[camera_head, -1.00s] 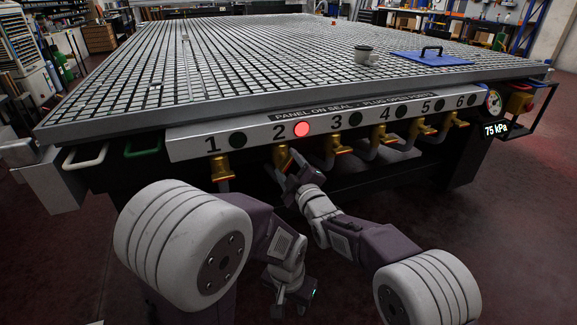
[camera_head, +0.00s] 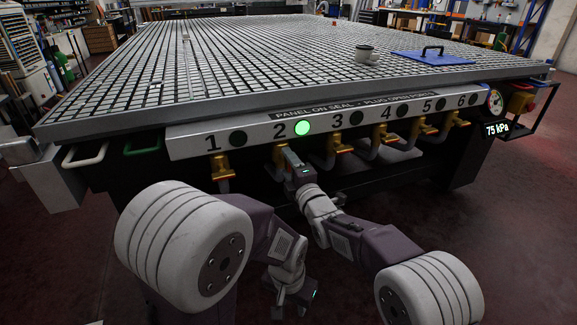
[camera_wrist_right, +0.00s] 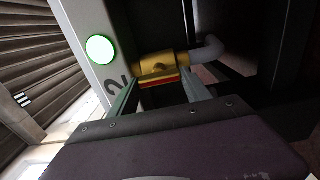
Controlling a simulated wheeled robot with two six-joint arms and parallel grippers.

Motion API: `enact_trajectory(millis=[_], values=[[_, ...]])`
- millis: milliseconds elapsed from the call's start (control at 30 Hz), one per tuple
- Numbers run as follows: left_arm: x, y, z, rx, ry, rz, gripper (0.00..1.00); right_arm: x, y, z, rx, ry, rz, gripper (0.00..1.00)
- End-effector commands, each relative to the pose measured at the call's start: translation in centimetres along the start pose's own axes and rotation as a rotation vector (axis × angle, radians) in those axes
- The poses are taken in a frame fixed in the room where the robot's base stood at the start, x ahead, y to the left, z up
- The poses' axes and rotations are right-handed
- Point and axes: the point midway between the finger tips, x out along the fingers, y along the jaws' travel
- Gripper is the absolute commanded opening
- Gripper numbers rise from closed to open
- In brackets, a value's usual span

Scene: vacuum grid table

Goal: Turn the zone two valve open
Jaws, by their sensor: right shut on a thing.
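The zone two valve (camera_head: 280,153) is a brass fitting under the number 2 on the table's front panel. Its lamp (camera_head: 302,128) glows green, and also shows green in the right wrist view (camera_wrist_right: 100,49). My right gripper (camera_head: 288,155) is at this valve. In the right wrist view the brass valve body (camera_wrist_right: 150,66) shows beyond the fingers, and the red-edged handle (camera_wrist_right: 160,82) lies between them, with the gripper shut on it. My left gripper (camera_head: 292,306) hangs low and away from the table, and its fingers are too small to judge.
Brass valves for the other zones line the panel (camera_head: 185,147), their lamps dark. A gauge (camera_head: 495,100) at the right reads 75 kPa.

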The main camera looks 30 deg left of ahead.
Motion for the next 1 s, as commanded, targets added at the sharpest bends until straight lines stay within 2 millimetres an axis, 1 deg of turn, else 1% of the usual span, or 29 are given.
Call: enact_trajectory(millis=[500,533,567,600,867,1000], values=[[0.03,0.00,0.00,0.000,0.000,0.000,0.36,-0.02,-0.24,-0.04,-0.017,0.001,-0.005,0.16],[0.03,0.00,0.00,0.000,0.000,0.000,0.36,-0.02,-0.23,-0.04,-0.018,0.001,-0.005,0.65],[0.03,0.00,0.00,0.000,0.000,0.000,0.36,-0.02,-0.22,-0.04,-0.017,0.001,-0.005,0.73],[0.03,0.00,0.00,0.000,0.000,0.000,0.36,-0.02,-0.20,-0.04,-0.017,0.001,-0.004,0.78],[0.02,0.00,0.00,0.000,0.000,0.000,0.36,-0.02,-0.08,-0.02,-0.015,0.000,-0.002,0.78],[-0.42,0.01,-0.04,0.000,0.000,0.000,0.36,-0.72,0.08,-0.01,-0.015,0.000,-0.003,0.78]])
